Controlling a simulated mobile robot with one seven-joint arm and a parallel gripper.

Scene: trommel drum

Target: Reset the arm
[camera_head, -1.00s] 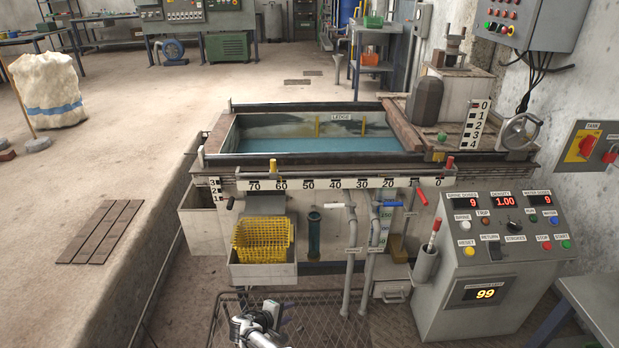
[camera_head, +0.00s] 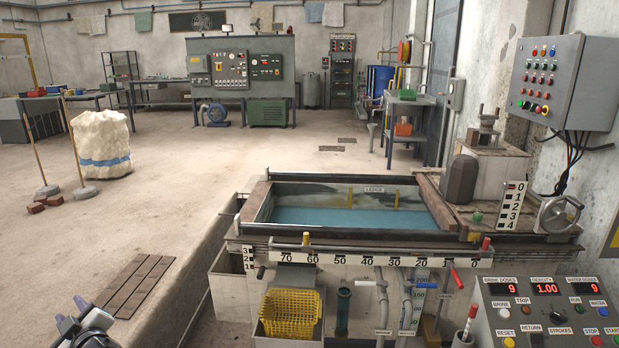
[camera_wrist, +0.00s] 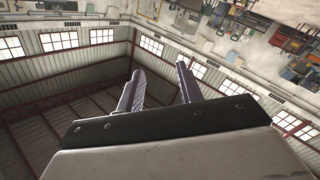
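My arm's end shows at the lower left of the head view, in front of the tank and to the left of the yellow basket; its tip is partly cut off by the frame's bottom edge. In the wrist view my gripper (camera_wrist: 160,88) has its two fingers apart with nothing between them. It points up toward the hall's roof and windows, with the room's equipment at the top right of that view.
The water tank (camera_head: 262,202) with its scale rail stands right of centre. A yellow basket (camera_head: 289,313) sits in a bin at its front. The control console (camera_head: 545,318) is at lower right.

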